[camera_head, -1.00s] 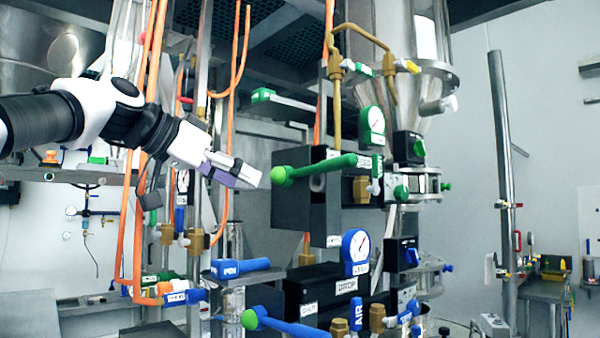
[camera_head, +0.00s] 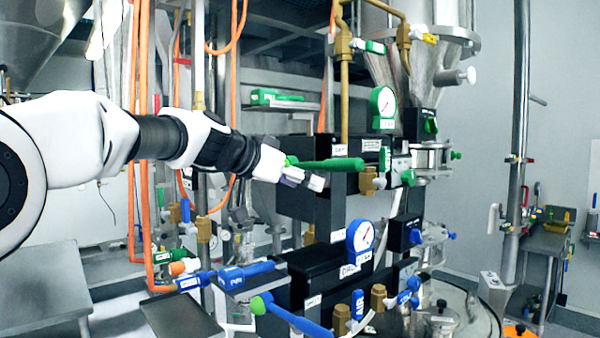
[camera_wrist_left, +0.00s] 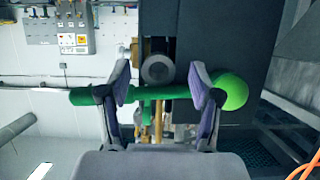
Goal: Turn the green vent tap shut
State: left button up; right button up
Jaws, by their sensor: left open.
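A long green lever (camera_head: 330,164) with a bright green ball end runs sideways along the front of a dark upper box (camera_head: 305,208). Other green handles are near it, and I cannot read which one is labelled vent. My left gripper (camera_head: 303,180) is at the ball end of the lever, in front of the box. In the left wrist view, the two fingers of the gripper (camera_wrist_left: 160,88) are apart and empty. The green lever (camera_wrist_left: 150,93) lies across behind both fingers, with its ball (camera_wrist_left: 232,92) just right of the right finger. Contact cannot be told. My right gripper is not in view.
A green gauge (camera_head: 383,101) stands above the lever. A small green upright handle (camera_head: 385,158) is at its right. Below are a blue gauge (camera_head: 361,237) and a blue lever (camera_head: 298,317). Orange hoses (camera_head: 147,225) hang near my left arm.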

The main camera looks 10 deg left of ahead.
aim_at(384, 151)
jog(key=k+j, duration=0.8)
